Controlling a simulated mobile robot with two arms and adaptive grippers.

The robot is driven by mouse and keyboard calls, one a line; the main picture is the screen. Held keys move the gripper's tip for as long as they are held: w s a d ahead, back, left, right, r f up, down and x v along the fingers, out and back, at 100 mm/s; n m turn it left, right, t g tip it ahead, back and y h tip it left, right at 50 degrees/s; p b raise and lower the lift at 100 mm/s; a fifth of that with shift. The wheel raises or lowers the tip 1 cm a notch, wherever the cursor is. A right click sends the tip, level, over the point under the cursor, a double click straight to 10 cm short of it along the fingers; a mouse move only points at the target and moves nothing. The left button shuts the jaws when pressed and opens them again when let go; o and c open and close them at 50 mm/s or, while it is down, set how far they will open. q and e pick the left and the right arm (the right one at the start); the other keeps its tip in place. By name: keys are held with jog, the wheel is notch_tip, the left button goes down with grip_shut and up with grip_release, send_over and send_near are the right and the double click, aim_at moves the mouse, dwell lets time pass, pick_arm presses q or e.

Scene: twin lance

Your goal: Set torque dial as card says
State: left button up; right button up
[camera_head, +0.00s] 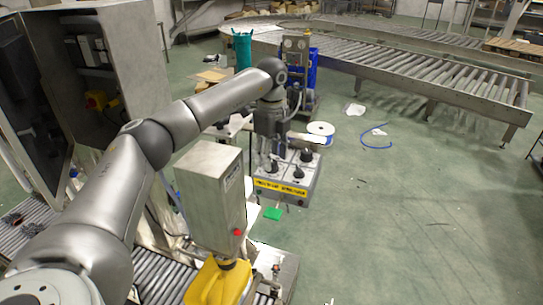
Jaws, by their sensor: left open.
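A grey control box (297,198) with black dial knobs on top and a yellow label strip (280,186) on its front stands right of the picture's middle. One black knob (298,173) shows on the box. Which knob is the torque dial, and its setting, are too small to read. My left gripper (267,163) points down over the left part of the box top, open. It hides part of that top, and I cannot tell whether it touches a knob. No card can be made out for certain. My right gripper is out of view.
A tall metal box (212,196) with a red button stands close in front, above a yellow container (218,284). A white spool (320,131) lies behind the control box. A roller conveyor (430,82) runs along the back right. The green floor at right is largely clear.

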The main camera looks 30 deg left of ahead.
pick_arm(q)
jog(key=shift+f, duration=1.05)
jog(key=c, duration=1)
jog(key=shift+m, duration=0.3)
